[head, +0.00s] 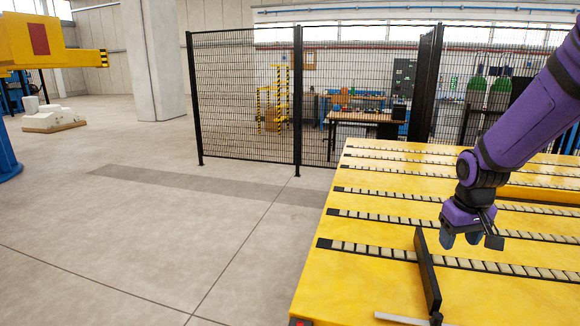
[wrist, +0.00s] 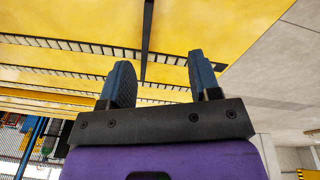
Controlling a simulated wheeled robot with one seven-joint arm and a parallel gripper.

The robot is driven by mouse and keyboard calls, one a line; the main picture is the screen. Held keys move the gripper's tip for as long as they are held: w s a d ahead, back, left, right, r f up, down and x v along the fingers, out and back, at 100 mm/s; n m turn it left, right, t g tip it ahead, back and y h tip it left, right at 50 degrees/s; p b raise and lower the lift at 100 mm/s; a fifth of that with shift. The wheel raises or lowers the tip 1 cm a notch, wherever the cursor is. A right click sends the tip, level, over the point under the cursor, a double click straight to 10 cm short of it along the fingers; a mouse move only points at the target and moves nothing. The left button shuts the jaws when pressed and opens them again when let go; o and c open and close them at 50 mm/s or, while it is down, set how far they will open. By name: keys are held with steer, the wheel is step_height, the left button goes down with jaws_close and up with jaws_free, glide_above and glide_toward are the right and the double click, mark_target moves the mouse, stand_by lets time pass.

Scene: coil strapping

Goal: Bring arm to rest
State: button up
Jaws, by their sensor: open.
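My purple arm reaches in from the right in the head view, with my gripper (head: 462,238) pointing down above the yellow roller table (head: 350,270). The gripper's two blue fingers stand apart and nothing is between them; the gap also shows in the wrist view (wrist: 155,82). The wrist view also shows a dark bar (wrist: 147,40) across the yellow surface beyond the fingers.
A grey metal strip (head: 400,319) lies at the table's near edge. Black mesh fencing (head: 245,100) stands behind, with a workbench (head: 365,117) beyond it. A yellow machine (head: 40,45) is at far left. The grey floor (head: 150,230) left of the table is clear.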

steer(key=s+a+r+t, duration=0.1)
steer(key=s+a+r, duration=0.1)
steer(key=s+r, duration=0.3)
steer(key=s+a+r+t, duration=0.1)
steer(key=s+a+r, duration=0.2)
steer(key=s+r, duration=0.3)
steer(key=s+a+r+t+y, duration=0.1)
steer(key=s+r, duration=0.5)
steer(key=s, duration=0.6)
steer(key=shift+s+a+m, duration=0.15)
steer(key=shift+a+m, duration=0.25)
steer(key=shift+a, duration=0.35)
